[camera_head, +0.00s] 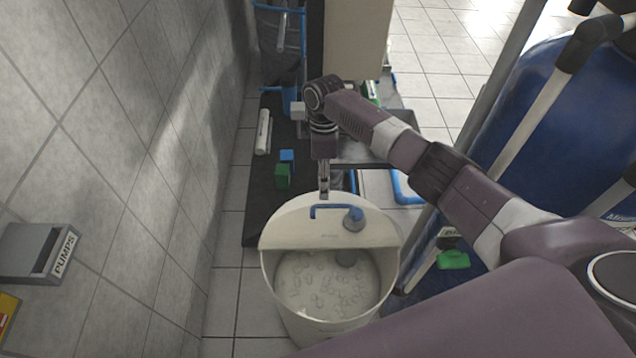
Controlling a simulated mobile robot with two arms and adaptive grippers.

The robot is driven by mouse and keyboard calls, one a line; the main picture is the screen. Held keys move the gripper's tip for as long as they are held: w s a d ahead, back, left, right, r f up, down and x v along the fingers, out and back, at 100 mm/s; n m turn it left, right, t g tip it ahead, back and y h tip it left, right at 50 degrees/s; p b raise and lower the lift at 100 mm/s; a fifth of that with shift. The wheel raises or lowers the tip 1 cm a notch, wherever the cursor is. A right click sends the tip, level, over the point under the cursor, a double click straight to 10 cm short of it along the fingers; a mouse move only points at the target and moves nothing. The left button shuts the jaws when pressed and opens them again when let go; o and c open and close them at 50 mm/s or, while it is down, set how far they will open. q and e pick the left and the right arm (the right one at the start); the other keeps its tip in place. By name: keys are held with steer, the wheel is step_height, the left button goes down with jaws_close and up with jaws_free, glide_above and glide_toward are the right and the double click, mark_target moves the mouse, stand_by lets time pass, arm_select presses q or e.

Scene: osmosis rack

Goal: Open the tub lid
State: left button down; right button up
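A cream round tub (312,322) stands on the tiled floor in the lower middle. A pale lid panel (300,230) with a blue handle (316,212) covers its far half. The near half is open and shows a whitish content with ring-like marks. A grey round knob (354,219) sits on the panel, right of the handle. My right gripper (323,190) points down just behind the far rim, close to the handle's far side. It looks narrow from here, and its finger gap is not clear. Contact with the lid cannot be told. My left gripper is not in view.
A tiled wall with a grey "PUMPS" box (28,252) runs along the left. Behind the tub, a dark mat (262,207) holds a green block (282,177) and a white cylinder (264,132). Blue tanks (540,120) and pipes crowd the right. Floor left of the tub is clear.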

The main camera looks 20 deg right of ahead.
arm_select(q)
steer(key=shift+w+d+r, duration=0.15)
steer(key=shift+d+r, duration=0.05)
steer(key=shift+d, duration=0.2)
arm_select(e)
steer(key=v, duration=0.8)
steer(key=shift+f, duration=0.1)
steer(key=shift+s+a, duration=0.1)
